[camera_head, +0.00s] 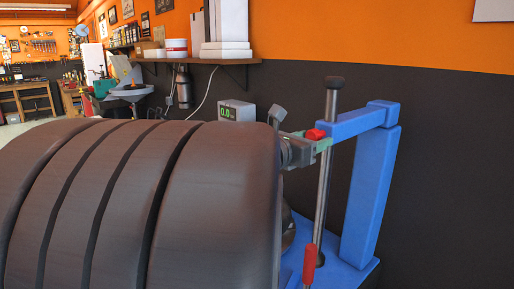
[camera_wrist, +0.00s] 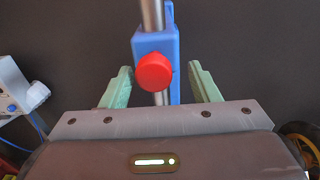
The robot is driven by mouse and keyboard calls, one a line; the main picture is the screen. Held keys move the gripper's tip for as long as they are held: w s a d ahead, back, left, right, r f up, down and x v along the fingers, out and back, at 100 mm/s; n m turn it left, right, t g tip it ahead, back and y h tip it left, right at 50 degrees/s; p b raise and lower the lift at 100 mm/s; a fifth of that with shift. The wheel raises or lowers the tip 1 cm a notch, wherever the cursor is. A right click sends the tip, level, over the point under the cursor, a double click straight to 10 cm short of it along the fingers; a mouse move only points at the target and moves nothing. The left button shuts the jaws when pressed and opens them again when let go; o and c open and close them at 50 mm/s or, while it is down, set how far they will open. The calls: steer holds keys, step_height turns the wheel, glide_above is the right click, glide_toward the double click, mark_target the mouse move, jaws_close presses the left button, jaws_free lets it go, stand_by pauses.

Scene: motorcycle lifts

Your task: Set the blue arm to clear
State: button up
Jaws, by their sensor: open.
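The blue arm (camera_head: 355,121) runs level from the top of a blue post (camera_head: 370,195) to an upright metal rod (camera_head: 325,200) with a black cap. A red knob (camera_head: 315,134) sits at the arm's rod end. In the wrist view, the red knob (camera_wrist: 153,72) faces me on the blue arm's end block (camera_wrist: 157,42), with the rod passing through it. My gripper (camera_head: 321,144) is at that end of the arm. In the wrist view, its pale green fingers (camera_wrist: 160,86) are spread on either side of the knob, with gaps showing. The rod's lower end is partly hidden.
Large dark tyre-like rounds (camera_head: 90,205) fill the left foreground and hide much of the machine. A display box (camera_head: 237,113) reading about 0.0 stands behind. A wall shelf (camera_head: 200,61) holds boxes. The dark wall is close behind.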

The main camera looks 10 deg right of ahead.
steer(key=v, duration=1.2)
steer(key=shift+s, duration=0.1)
steer(key=shift+x, duration=6.55)
